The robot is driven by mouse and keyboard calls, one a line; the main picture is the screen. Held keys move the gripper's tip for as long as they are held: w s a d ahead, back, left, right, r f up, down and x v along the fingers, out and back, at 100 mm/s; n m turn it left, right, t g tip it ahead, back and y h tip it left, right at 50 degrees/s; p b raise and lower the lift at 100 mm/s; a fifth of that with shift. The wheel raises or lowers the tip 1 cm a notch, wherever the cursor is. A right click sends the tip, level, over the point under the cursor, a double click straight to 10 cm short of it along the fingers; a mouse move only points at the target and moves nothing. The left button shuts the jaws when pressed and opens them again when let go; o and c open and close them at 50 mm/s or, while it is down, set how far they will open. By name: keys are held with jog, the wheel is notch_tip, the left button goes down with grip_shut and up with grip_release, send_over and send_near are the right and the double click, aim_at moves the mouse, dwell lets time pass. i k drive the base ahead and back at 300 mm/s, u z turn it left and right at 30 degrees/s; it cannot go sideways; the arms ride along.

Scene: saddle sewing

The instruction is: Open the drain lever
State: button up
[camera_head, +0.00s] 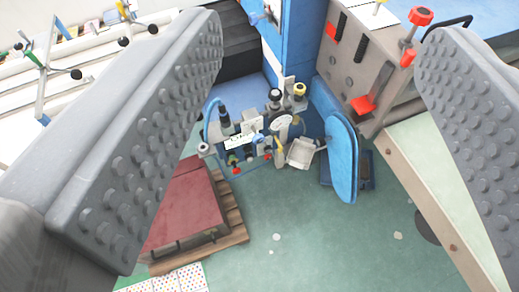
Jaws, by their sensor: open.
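My gripper (320,38) is open, its two grey studded fingers wide apart at the left and right of the view. Nothing is between the fingers up close. No part is plainly marked as the drain lever. A red lever (369,104) sits on the front of a beige metal cabinet (348,68) at the upper right. A red knob on a stem (420,16) stands near the cabinet's top right. A small machine (255,135) with gauges, valves and small coloured handles is in the middle, beyond the fingers. My gripper touches none of these.
A blue rounded panel (342,155) stands right of the machine. A dark red box (185,210) rests on a wooden pallet (232,215) at lower left. White pipes (85,75) with valves run along the upper left. The green floor (310,240) is mostly clear at lower centre.

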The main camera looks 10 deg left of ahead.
aim_at(280, 148)
jog(key=k, duration=1.3)
jog(key=u, duration=0.4)
jog(key=i, duration=1.9)
jog(key=z, duration=0.1)
